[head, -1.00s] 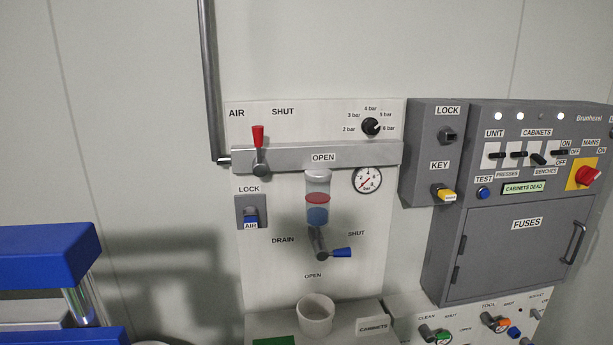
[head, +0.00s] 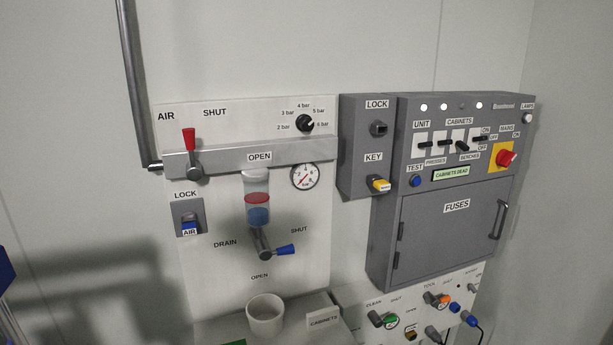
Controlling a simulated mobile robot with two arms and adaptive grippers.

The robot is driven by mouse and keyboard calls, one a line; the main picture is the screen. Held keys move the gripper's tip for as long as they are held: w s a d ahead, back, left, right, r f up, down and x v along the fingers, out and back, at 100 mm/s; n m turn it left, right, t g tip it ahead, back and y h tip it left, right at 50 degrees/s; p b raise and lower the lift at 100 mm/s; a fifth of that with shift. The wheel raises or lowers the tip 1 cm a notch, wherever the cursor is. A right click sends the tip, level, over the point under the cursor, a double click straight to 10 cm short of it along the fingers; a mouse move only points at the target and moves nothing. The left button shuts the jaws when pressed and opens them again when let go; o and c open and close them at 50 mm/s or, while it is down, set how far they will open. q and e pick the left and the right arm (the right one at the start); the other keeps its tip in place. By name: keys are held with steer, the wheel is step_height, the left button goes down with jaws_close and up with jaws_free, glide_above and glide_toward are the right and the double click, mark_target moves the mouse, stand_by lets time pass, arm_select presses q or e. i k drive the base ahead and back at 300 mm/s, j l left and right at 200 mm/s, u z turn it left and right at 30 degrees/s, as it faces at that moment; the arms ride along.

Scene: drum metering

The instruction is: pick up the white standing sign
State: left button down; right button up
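The white standing sign (head: 323,319), lettered "CABINETS", stands on the shelf below the air panel in the head view. It is just right of a white cup (head: 265,314). Nothing covers its front face. Neither of my grippers shows in the head view, so I cannot see whether they are open or shut.
The shelf (head: 217,325) also bears a green item (head: 233,343) at the picture's bottom edge. A drain lever with a blue handle (head: 285,250) sticks out above the cup. The grey fuse cabinet (head: 446,232) and a row of valves (head: 389,320) lie to the right.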

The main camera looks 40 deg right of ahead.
mark_target(318, 319)
steer(key=z, duration=1.3)
